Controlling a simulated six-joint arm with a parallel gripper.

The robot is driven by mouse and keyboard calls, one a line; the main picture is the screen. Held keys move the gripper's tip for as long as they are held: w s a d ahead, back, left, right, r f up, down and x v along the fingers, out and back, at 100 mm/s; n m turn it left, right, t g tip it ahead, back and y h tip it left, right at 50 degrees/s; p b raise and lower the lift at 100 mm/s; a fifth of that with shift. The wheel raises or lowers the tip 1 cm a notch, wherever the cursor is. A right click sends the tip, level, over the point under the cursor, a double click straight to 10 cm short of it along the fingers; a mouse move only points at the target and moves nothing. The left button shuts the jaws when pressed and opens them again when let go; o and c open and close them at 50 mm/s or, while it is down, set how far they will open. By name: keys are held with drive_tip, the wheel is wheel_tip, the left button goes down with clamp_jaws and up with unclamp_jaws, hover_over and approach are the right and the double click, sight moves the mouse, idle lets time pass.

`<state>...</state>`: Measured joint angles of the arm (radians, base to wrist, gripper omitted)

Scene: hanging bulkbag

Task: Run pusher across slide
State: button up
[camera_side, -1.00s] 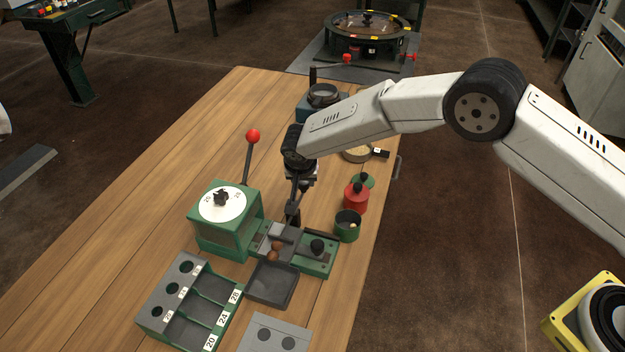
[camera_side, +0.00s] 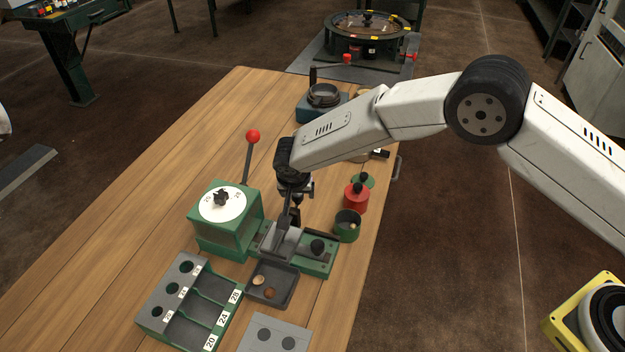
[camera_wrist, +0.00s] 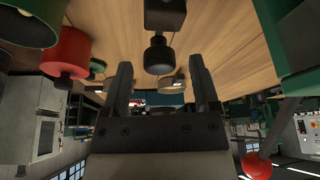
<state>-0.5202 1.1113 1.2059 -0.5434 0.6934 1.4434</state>
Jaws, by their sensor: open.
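The grey pusher (camera_side: 281,238) sits on the green slide (camera_side: 315,264), at the edge beside the dark tray (camera_side: 285,289). Two small round pieces, a tan one (camera_side: 258,280) and a brown one (camera_side: 270,293), lie in the tray. My gripper (camera_side: 291,216) points down at the pusher, over its back part; whether it touches is hidden. In the wrist view my gripper (camera_wrist: 161,72) has its fingers apart, with a dark knob (camera_wrist: 157,55) beyond and between them. I cannot tell which part that knob belongs to.
A green box with a dial (camera_side: 228,225) and a red-ball lever (camera_side: 253,137) stands left of the slide. A green cup (camera_side: 347,227) and red jar (camera_side: 356,198) stand to the right. A numbered sorting rack (camera_side: 190,302) is in front. The table's left side is clear.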

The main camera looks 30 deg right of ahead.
drive_tip(key=shift+r, duration=0.15)
drive_tip(key=v, duration=0.7)
drive_tip(key=shift+s+r, duration=0.15)
drive_tip(key=shift+r, duration=0.1)
drive_tip(key=s+d+r+n+g+y, duration=0.1)
drive_tip(key=s+d+r+n, duration=0.2)
drive_tip(key=d, duration=0.5)
drive_tip(key=s+d+r, duration=0.2)
drive_tip(key=s+d, duration=0.3)
drive_tip(key=d, duration=0.3)
drive_tip(key=s+d+n, duration=0.1)
drive_tip(key=s+d, duration=0.4)
drive_tip(key=s, duration=0.3)
drive_tip(key=s+d+r+n+y, duration=0.1)
drive_tip(key=s+d+n, duration=0.1)
drive_tip(key=s+d, duration=0.3)
drive_tip(key=s, duration=0.3)
drive_tip(key=shift+s, duration=0.25)
